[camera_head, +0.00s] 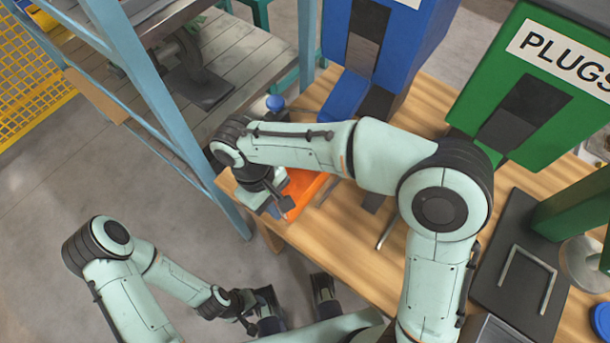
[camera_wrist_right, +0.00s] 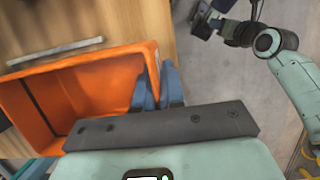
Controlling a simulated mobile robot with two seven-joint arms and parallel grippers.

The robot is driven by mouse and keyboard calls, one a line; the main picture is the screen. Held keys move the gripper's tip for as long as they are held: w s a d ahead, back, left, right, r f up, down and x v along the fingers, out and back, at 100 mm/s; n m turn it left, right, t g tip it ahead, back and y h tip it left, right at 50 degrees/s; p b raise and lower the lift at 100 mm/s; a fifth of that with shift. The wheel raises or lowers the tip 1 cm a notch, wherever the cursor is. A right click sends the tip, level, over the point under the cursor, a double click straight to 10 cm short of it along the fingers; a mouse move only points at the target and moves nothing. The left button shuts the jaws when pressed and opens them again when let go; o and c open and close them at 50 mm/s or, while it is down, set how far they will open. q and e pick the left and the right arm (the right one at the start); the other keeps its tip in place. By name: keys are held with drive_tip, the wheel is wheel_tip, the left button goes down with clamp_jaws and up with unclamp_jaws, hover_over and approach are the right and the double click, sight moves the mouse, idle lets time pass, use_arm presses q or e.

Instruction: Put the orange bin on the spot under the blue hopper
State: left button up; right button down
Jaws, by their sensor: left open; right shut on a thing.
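The orange bin (camera_head: 306,192) is at the left part of the wooden table, partly hidden by my right arm. In the right wrist view the open, empty-looking bin (camera_wrist_right: 85,88) fills the left side. My right gripper (camera_head: 277,200) is shut on the bin's near wall, its blue fingers (camera_wrist_right: 158,88) on either side of the rim. The blue hopper (camera_head: 405,45) stands behind the bin, up and to the right. The spot under it cannot be made out behind my arm. My left gripper (camera_head: 296,302) is open and empty, off the table's front edge.
A green PLUGS hopper (camera_head: 535,85) stands on the table (camera_head: 345,255) at the right. A dark plate with a handle (camera_head: 510,275) lies in front of it. A blue-framed rack (camera_head: 165,95) stands left of the table. A blue-capped item (camera_head: 275,103) is behind the bin.

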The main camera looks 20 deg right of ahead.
sight(304, 181)
drive_tip(key=w+d, duration=0.4)
drive_tip(key=d, duration=0.1)
drive_tip(key=w+d, duration=0.2)
drive_tip(key=shift+d, duration=0.35)
drive_tip(key=shift+f+b, duration=0.3)
drive_tip(key=shift+f, duration=1.45)
drive_tip(key=shift+f, duration=0.15)
drive_tip(key=c, duration=1.2)
unclamp_jaws()
drive_tip(key=shift+c, duration=0.2)
drive_tip(key=p+v, duration=0.1)
drive_tip(key=v, duration=0.7)
drive_tip(key=shift+p, duration=0.35)
